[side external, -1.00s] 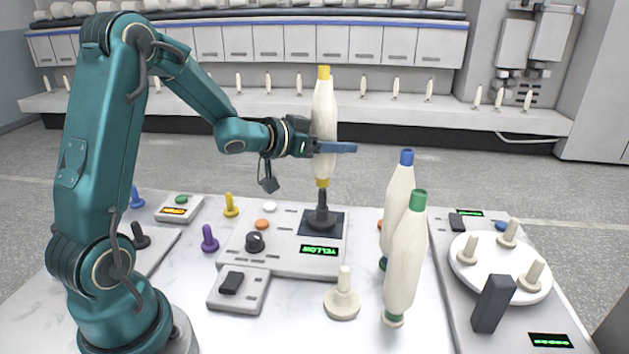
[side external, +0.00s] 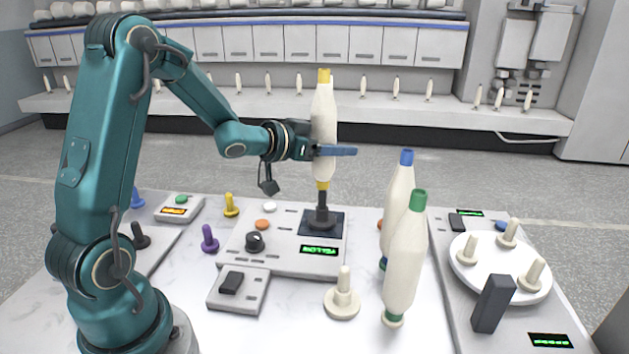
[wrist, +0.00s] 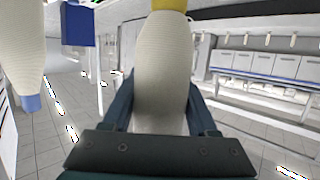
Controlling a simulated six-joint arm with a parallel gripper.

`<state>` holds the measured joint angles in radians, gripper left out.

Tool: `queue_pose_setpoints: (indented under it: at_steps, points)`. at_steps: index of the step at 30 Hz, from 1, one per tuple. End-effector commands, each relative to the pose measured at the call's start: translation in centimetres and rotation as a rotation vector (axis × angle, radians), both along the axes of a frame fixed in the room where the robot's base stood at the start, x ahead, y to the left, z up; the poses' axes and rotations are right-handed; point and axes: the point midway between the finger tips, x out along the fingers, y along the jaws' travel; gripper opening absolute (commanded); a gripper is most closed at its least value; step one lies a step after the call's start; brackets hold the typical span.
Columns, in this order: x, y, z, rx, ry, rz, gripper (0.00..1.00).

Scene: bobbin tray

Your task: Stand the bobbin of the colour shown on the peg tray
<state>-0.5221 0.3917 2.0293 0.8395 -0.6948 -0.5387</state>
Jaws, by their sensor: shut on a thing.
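My gripper (side external: 328,151) is shut on the yellow-tipped bobbin (side external: 323,112), gripping its lower half. The bobbin is upright above the black peg (side external: 322,208) of the console; its yellow foot is at the peg's top, and I cannot tell whether it is seated. In the wrist view the bobbin (wrist: 162,75) fills the middle between the jaws. A blue-tipped bobbin (side external: 398,200) and a green-tipped bobbin (side external: 406,262) stand to the right. The white round peg tray (side external: 488,285) at far right has several bare cream pegs.
A dark upright block (side external: 493,303) stands at the tray's front edge. A cream peg (side external: 343,294) stands alone at the front of the table. Purple (side external: 209,238) and yellow (side external: 230,205) small pegs stand left of the console. Space above the table is open.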

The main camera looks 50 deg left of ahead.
Motion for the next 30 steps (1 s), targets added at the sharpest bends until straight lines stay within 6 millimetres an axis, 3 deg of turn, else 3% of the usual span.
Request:
queue_pose_setpoints:
  at_steps: [30]
  points:
    - [0.0,0.0,-3.0,-0.002,0.002,0.001,0.0]
